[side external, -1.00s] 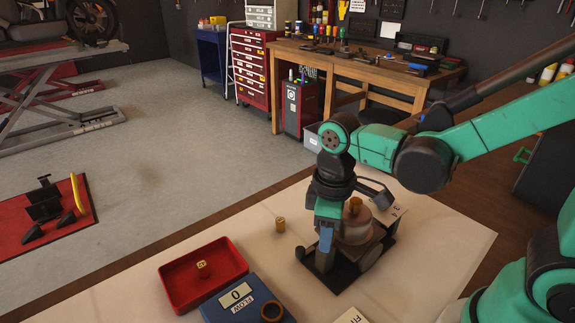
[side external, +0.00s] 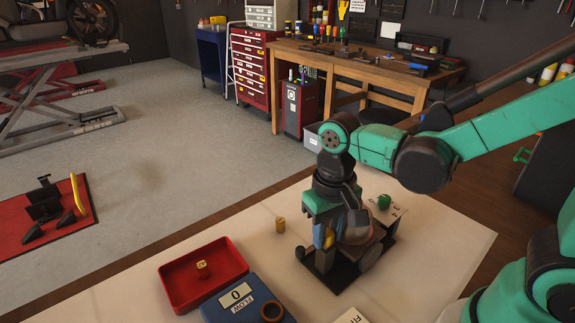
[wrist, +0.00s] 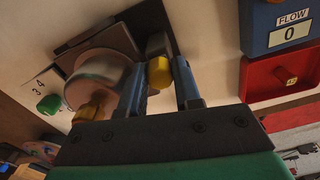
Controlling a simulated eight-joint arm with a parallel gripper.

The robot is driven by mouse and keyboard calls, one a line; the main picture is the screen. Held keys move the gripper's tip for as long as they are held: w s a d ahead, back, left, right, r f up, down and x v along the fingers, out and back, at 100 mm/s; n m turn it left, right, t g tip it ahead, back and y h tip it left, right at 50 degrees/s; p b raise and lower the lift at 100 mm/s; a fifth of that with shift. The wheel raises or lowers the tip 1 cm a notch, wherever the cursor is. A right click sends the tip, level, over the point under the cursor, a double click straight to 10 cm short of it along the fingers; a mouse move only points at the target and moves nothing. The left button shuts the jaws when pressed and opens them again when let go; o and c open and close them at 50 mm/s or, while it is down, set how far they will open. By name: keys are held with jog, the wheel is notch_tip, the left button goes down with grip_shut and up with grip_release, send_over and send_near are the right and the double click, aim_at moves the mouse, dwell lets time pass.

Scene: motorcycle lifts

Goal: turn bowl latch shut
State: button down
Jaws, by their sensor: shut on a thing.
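The metal bowl (wrist: 104,72) sits on a dark base, with a brass-coloured knob (wrist: 88,108) on top. In the side view the bowl (side external: 356,230) is partly hidden behind my gripper. My gripper (wrist: 162,72) has its two blue fingers on either side of a yellow latch grip (wrist: 160,74) beside the bowl, and is shut on it. In the side view my gripper (side external: 324,240) points down at the bowl's near left side, with a bit of yellow showing at its fingers. The exact contact is hidden there.
A green knob (side external: 384,201) is on a numbered plate beyond the bowl. A brass cylinder (side external: 280,225) stands on the tabletop to the left. A red tray (side external: 178,290) with a small yellow piece and a blue FLOW box (side external: 262,305) reading 0 are at front left.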

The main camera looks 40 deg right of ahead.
jog(key=shift+m, duration=0.4)
jog(key=c, duration=0.6)
grip_release()
